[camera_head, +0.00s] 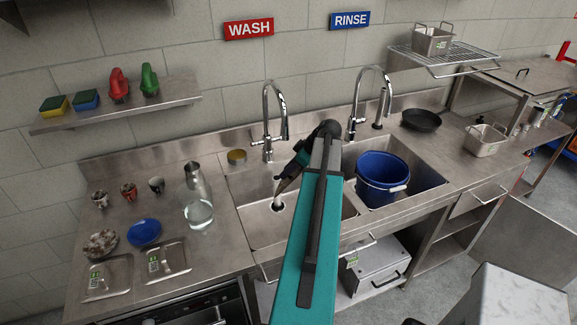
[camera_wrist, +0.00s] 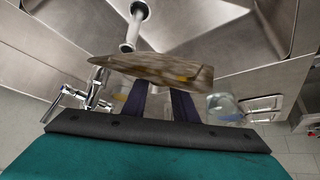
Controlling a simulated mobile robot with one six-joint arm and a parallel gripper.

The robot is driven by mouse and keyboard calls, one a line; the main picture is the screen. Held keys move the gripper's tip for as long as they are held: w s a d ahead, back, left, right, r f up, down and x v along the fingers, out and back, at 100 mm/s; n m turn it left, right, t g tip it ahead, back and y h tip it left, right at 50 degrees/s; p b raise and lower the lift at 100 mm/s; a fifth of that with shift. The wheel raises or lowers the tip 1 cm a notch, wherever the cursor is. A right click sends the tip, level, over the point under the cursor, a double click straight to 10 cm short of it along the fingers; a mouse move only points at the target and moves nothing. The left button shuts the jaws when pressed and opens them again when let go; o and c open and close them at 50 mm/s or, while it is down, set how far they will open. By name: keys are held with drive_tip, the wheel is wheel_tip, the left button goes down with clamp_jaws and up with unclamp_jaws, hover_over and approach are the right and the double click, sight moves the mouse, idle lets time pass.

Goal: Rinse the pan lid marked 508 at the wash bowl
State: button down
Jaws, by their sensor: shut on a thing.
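My gripper (camera_head: 296,165) is shut on a flat, brown-stained thing (camera_wrist: 155,68), seen nearly edge-on in the wrist view. It looks like a soiled pan lid, but no number is readable on it. In the head view it is a small dark shape, tilted, over the wash bowl (camera_head: 256,225). The wash bowl is the left basin, below the WASH sign (camera_head: 248,28). A chrome tap (camera_head: 268,120) stands behind it. My arm hides the bowl's right part.
Two flat steel lids or trays with small unreadable tags (camera_head: 106,279) (camera_head: 166,262) lie front left, near a blue bowl (camera_head: 144,232), cups and a clear jar (camera_head: 198,213). A blue bucket (camera_head: 381,178) stands in the right basin. A dark pan (camera_head: 421,120) sits behind right.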

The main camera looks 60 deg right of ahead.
wheel_tip(320, 180, down, 24)
drive_tip(key=b, duration=1.5)
drive_tip(key=shift+r, duration=0.25)
idle(1.2)
drive_tip(key=shift+r, duration=0.1)
idle(2.6)
